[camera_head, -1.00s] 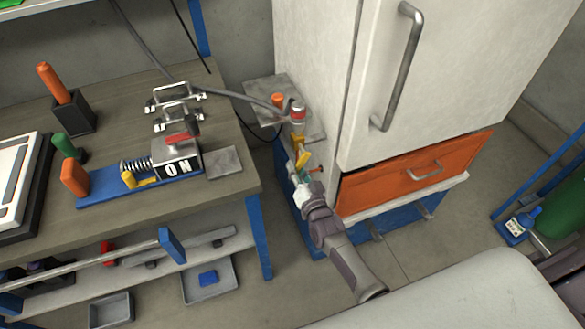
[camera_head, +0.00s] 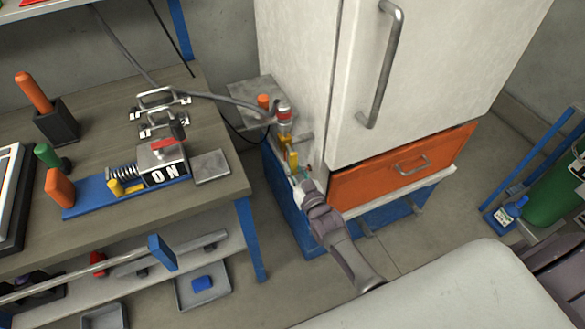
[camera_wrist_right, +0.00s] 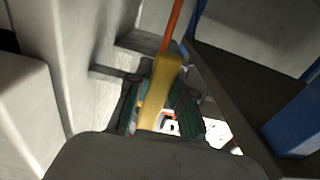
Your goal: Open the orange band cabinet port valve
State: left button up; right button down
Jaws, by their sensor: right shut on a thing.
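The white cabinet with the orange band (camera_head: 395,172) stands in the middle of the head view. Its port valve, with a red-banded fitting (camera_head: 284,115) on top, is on the cabinet's left side. A yellow lever handle (camera_head: 292,158) hangs below the fitting. My right gripper (camera_head: 299,176) reaches up to the lever from below. In the right wrist view the gripper (camera_wrist_right: 163,97) is shut on the yellow handle (camera_wrist_right: 160,88), which lies between its dark green finger pads. The lower part of the handle is partly hidden by the fingers. My left gripper is not in view.
A grey hose (camera_head: 225,100) runs to the fitting beside a grey shelf plate (camera_head: 245,90). A workbench (camera_head: 100,110) with an ON switch box (camera_head: 165,165) stands at left. A green cylinder (camera_head: 555,200) is at right. The floor (camera_head: 440,232) between is clear.

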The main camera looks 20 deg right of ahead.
jog(key=shift+f, duration=0.1)
jog(key=c, duration=1)
grip_release()
jog(key=shift+s, duration=0.15)
jog(key=s, duration=1.1)
jog(key=shift+s+d, duration=0.3)
jog(key=shift+s, duration=0.1)
